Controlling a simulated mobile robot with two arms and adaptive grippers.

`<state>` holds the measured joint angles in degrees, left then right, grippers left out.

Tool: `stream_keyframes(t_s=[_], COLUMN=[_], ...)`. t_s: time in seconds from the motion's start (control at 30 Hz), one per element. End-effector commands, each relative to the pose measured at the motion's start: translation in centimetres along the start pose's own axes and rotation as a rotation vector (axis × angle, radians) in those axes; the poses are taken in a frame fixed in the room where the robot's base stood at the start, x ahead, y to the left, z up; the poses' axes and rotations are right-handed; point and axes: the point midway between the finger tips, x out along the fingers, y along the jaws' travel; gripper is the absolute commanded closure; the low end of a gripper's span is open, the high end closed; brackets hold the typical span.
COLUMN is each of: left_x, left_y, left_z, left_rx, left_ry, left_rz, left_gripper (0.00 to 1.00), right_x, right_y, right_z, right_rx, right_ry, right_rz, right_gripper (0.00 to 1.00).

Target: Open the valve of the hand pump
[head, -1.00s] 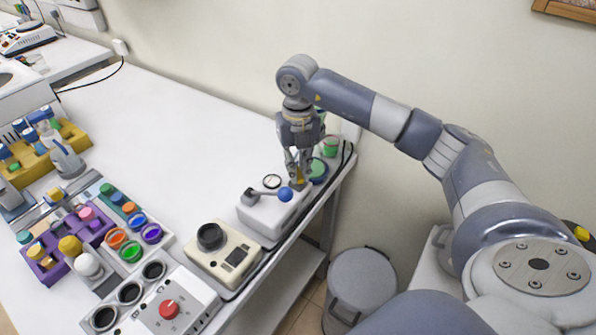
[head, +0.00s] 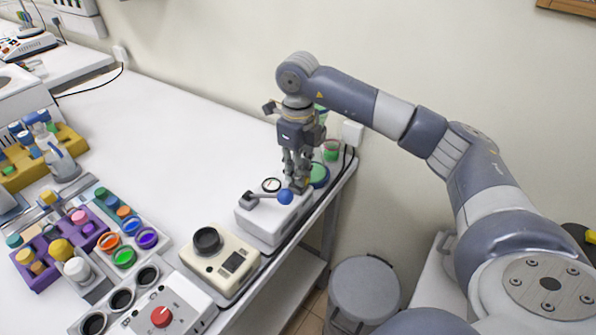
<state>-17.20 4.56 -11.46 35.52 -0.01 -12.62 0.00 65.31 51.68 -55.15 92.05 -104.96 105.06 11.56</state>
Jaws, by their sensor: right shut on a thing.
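The hand pump (head: 262,224) is a white box near the right edge of the table. It has a lever (head: 263,196) ending in a blue ball knob (head: 285,197) and a round gauge (head: 271,185) on top. My right gripper (head: 299,186) points down at the far right end of the pump, just behind the blue knob. It is shut on the pump's valve, which is mostly hidden by the fingers. My left gripper is not in view.
A cream device (head: 220,262) stands in front of the pump, and a white box with a red knob (head: 161,316) nearer still. Green-lidded jars (head: 319,174) stand close behind my gripper. Colourful vials in racks (head: 60,240) fill the left. The middle of the table is clear.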

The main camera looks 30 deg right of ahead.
Motion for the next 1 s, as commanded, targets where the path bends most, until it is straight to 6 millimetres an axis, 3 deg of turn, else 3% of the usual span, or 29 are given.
stream_keyframes(t_s=[0.53, 0.57, 0.63, 1.0], left_x=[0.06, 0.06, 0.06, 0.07], left_y=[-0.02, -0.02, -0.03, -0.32], left_z=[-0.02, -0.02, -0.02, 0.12], left_rx=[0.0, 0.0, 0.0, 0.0], left_ry=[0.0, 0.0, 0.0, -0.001], left_rz=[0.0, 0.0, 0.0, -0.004], left_gripper=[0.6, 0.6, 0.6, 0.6], right_x=[-0.22, -0.22, -0.19, -0.35], right_y=[-0.12, -0.12, -0.11, -0.05], right_z=[0.06, 0.06, 0.05, 0.05], right_rx=[-0.021, -0.021, -0.021, -0.02], right_ry=[-0.004, -0.004, -0.004, -0.002], right_rz=[-0.003, -0.003, -0.002, -0.001], right_gripper=[1.0, 0.8, 0.67, 0.67])
